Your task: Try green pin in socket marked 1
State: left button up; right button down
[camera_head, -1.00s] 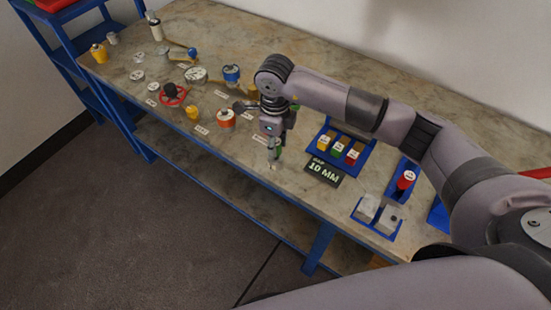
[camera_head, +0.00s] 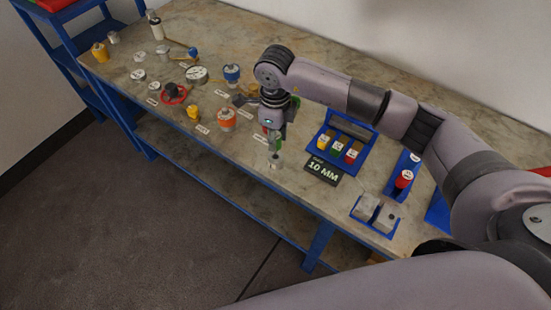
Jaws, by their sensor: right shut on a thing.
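My right gripper (camera_head: 274,148) points down over the front part of the bench, left of the sign. A small grey cylindrical piece (camera_head: 275,163) shows right under the fingertips. I cannot tell whether it is part of the pin or a separate thing. Two grey blocks (camera_head: 367,207) sit in a blue tray (camera_head: 374,227) at the front right; one has a dark hole. I cannot read a mark 1 on anything. My left gripper is not in view.
A dark sign (camera_head: 323,171) reads 10 MM. Behind it, a blue tray (camera_head: 363,166) holds yellow, green and red pieces. A red cylinder (camera_head: 404,180) stands in a blue holder. Several flanged parts, including an orange one (camera_head: 227,120), cover the bench's left half.

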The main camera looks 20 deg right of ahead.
jog(key=shift+r+p, duration=1.45)
jog(key=shift+r, duration=1.4)
